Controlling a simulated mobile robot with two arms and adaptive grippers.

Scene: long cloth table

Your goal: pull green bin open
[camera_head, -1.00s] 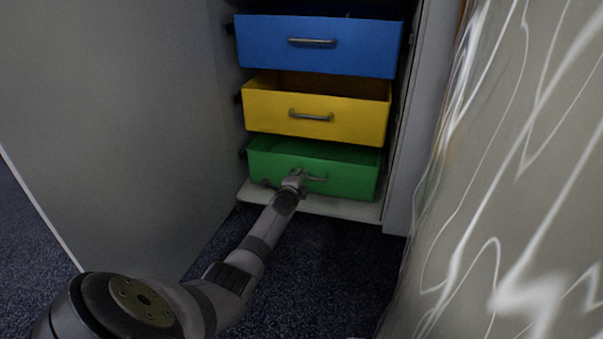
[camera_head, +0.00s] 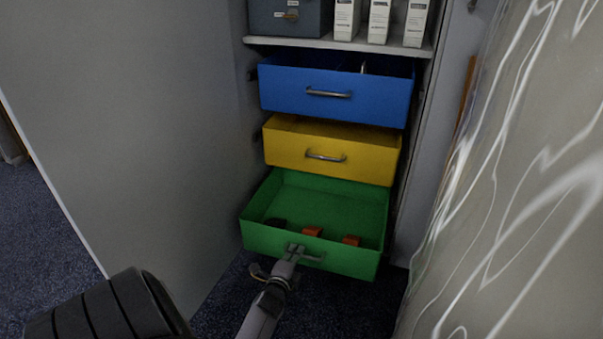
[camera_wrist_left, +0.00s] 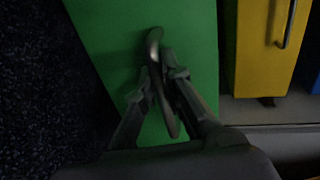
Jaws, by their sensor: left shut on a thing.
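The green bin (camera_head: 337,198) is the lowest of three coloured bins in the cabinet. It is pulled out well past the yellow bin above it, and its inside shows, with two orange-red items (camera_head: 312,231) and a dark item (camera_head: 276,223) near its front. My left gripper (camera_head: 294,251) is at the bin's front face, shut on its handle (camera_head: 313,257). In the left wrist view the two fingers close around the metal handle (camera_wrist_left: 154,42) in front of the green face (camera_wrist_left: 185,35). My right gripper is not in view.
The yellow bin (camera_head: 375,161) and blue bin (camera_head: 385,97) sit above. A shelf (camera_head: 300,43) over them holds a dark box (camera_head: 270,18) and white cartons (camera_head: 379,20). A grey cabinet door (camera_head: 130,120) stands at left; a patterned cloth (camera_head: 520,200) hangs at right.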

